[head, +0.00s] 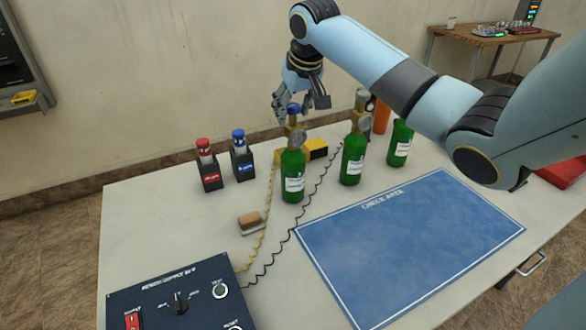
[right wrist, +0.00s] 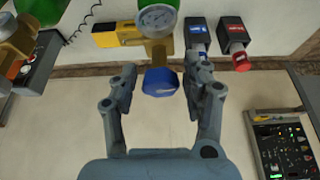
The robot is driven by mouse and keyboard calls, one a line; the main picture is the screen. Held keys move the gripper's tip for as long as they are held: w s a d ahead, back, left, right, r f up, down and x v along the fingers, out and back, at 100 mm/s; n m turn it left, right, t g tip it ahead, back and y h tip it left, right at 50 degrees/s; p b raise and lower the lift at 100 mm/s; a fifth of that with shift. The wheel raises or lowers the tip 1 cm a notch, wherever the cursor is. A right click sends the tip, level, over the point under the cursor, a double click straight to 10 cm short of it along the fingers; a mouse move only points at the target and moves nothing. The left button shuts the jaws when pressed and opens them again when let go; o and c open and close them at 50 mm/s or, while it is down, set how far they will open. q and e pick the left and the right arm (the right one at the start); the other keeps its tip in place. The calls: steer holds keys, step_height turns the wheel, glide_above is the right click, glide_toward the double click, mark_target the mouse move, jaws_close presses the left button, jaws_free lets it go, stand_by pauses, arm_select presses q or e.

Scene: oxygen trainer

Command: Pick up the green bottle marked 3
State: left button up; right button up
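Three green bottles with white labels stand on the table in the head view: a left one (head: 292,176), a middle one (head: 353,160) and a right one (head: 399,146). The label numbers are too small to read, so I cannot tell which is marked 3. My right gripper (head: 292,110) is above the left bottle's top. In the right wrist view its fingers (right wrist: 161,75) are open on both sides of a blue knob (right wrist: 160,84). The knob sits on a brass valve with a round gauge (right wrist: 157,20). The fingers appear apart from it. My left gripper is out of view.
A blue check area mat (head: 410,240) lies bare at the right. Red-capped (head: 208,165) and blue-capped (head: 241,156) holders, a brush (head: 250,222) and coiled cords are left of the bottles. A yellow device (head: 316,148) is behind the left bottle. A control box (head: 170,295) stands in front.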

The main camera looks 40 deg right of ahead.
jaws_close()
steer(key=shift+r, duration=0.1)
stand_by(0.3)
